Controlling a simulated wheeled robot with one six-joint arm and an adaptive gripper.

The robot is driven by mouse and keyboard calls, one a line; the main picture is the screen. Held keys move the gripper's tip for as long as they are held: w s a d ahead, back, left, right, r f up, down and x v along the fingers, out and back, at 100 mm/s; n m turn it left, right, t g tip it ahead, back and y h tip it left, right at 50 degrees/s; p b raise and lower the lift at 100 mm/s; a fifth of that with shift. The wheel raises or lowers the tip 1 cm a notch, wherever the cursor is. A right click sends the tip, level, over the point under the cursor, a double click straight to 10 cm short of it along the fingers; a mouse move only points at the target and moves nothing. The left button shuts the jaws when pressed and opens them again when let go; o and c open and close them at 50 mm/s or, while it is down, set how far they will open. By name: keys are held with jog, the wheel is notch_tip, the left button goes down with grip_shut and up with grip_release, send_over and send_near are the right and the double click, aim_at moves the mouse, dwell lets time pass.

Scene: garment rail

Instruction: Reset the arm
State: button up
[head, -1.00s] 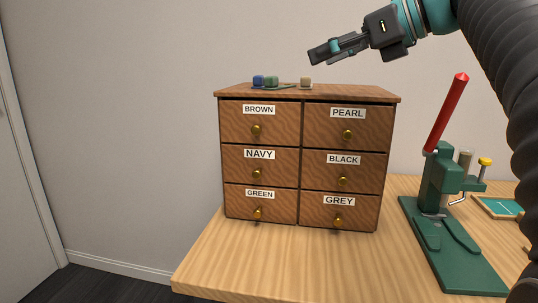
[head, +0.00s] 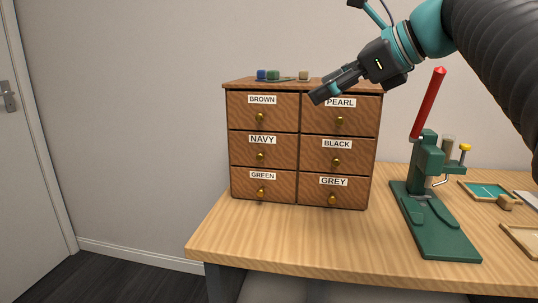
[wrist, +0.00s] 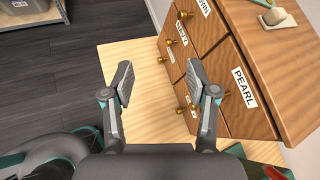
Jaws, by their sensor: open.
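My gripper (head: 334,92) is in front of the upper right of a wooden drawer cabinet (head: 299,150) in the head view. It overlaps the top edge near the PEARL label (head: 341,103). In the wrist view my gripper (wrist: 160,88) is open, its two fingers apart with nothing between them. Below the fingers are the light wooden tabletop (wrist: 142,75) and the cabinet's drawer fronts with brass knobs to the right. All drawers look shut.
A green press (head: 430,190) with a red lever (head: 428,103) stands right of the cabinet. The front tabletop (head: 290,240) is clear.

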jog(key=s+d+f+n+h, duration=0.1)
jog(key=s+f+n+h, duration=0.2)
jog(key=f, duration=0.9)
jog(key=s+d+f+n+g+h, duration=0.1)
jog(key=s+d+f+n+h, duration=0.1)
jog(key=s+f+n, duration=0.7)
jog(key=s+d+f+n+g+h, duration=0.1)
jog(key=s+f+n+h, duration=0.3)
jog(key=f, duration=1.1)
jog(key=s+d+n, duration=0.1)
jog(key=s+n, duration=0.2)
jog(key=n, duration=0.2)
jog(key=shift+f, duration=0.2)
jog(key=shift+d, duration=0.1)
